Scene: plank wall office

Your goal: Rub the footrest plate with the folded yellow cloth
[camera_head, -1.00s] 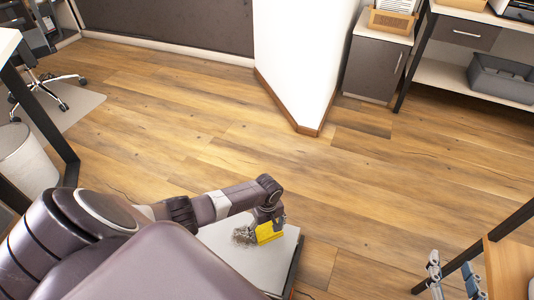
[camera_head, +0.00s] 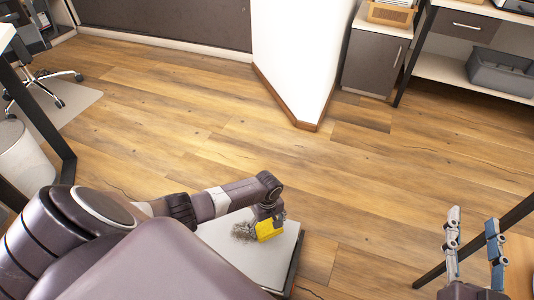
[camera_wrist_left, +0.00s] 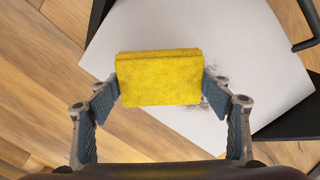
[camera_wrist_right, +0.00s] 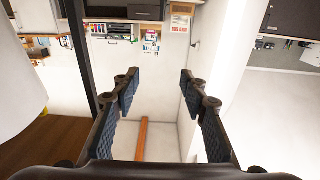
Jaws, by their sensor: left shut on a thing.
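The folded yellow cloth (camera_head: 268,231) is held by my left gripper (camera_head: 267,213) over the pale footrest plate (camera_head: 228,262). In the left wrist view the cloth (camera_wrist_left: 158,78) sits between the two fingers (camera_wrist_left: 160,98), which press on its sides. The plate (camera_wrist_left: 210,30) lies behind it, with a grey smudge (camera_wrist_left: 222,78) partly hidden by the cloth. In the head view the smudge (camera_head: 243,231) shows just left of the cloth. I cannot tell whether the cloth touches the plate. My right gripper (camera_head: 473,225) is raised at the lower right, open and empty; its fingers (camera_wrist_right: 158,88) stand apart.
A wooden-topped table (camera_head: 519,265) with a dark leg is at the lower right. A white bin (camera_head: 22,160) and an office chair (camera_head: 38,85) stand at the left. The wooden floor (camera_head: 350,190) beyond the plate is clear up to the white pillar (camera_head: 300,60).

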